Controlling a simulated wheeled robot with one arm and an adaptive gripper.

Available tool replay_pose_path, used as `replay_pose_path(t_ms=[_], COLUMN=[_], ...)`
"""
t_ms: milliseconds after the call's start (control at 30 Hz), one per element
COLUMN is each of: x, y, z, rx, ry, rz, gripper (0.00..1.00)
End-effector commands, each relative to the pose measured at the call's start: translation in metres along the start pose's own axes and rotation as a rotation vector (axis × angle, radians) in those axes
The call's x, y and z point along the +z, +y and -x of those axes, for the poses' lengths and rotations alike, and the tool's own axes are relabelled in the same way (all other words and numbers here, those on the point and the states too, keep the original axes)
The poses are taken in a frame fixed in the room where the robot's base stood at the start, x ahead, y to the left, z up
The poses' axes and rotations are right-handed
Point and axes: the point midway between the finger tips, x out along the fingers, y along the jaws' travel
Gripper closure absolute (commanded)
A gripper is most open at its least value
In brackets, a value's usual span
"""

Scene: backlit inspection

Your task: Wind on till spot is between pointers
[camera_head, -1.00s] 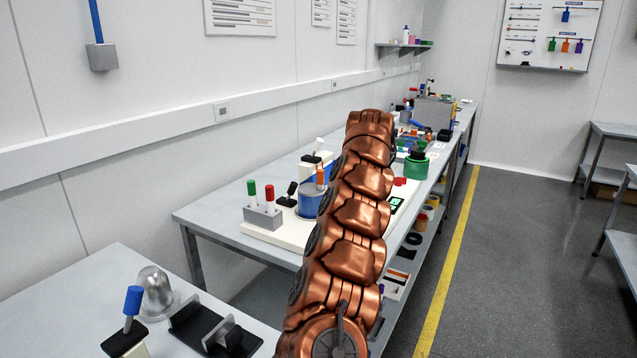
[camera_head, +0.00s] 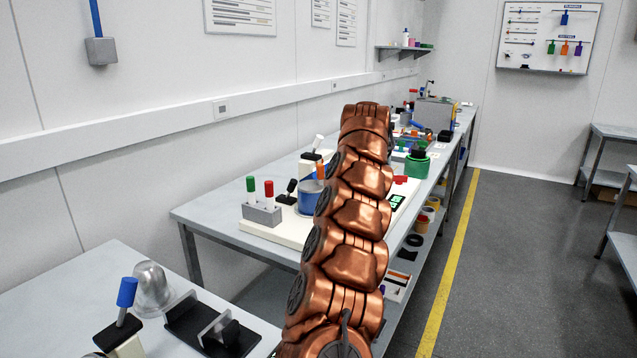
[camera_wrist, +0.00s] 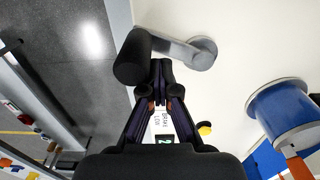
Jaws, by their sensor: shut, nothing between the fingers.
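A grey crank arm (camera_wrist: 182,49) with a black knob (camera_wrist: 134,57) stands over a cream base board (camera_wrist: 245,32) in the wrist view. My gripper (camera_wrist: 161,68) is shut and empty, its fingertips close beside the knob. I cannot tell whether they touch it. A blue drum (camera_wrist: 285,112) with a pale rim is at the right, with an orange pointer-like piece (camera_wrist: 298,167) by it. The drum (camera_head: 308,199) also shows in the head view, left of my copper arm, which hides the crank and my gripper there. I cannot make out the spot.
A green-lit display (camera_wrist: 165,139) lies beyond my fingers, partly hidden. A grey block with green and red handles (camera_head: 262,213) stands on the board's near-left end. A small black lever (camera_head: 288,192) is beside the drum. The floor right of the bench is clear.

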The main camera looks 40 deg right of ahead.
Motion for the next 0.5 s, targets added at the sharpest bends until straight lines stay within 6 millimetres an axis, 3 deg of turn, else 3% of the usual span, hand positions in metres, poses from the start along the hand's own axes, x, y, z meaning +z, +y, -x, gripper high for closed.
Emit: replay_pose_path(t_ms=[500], x=[0.0049], y=[-0.0015], z=[-0.0009], rx=[0.002], ry=[-0.001], rz=[-0.001], gripper=[1.0])
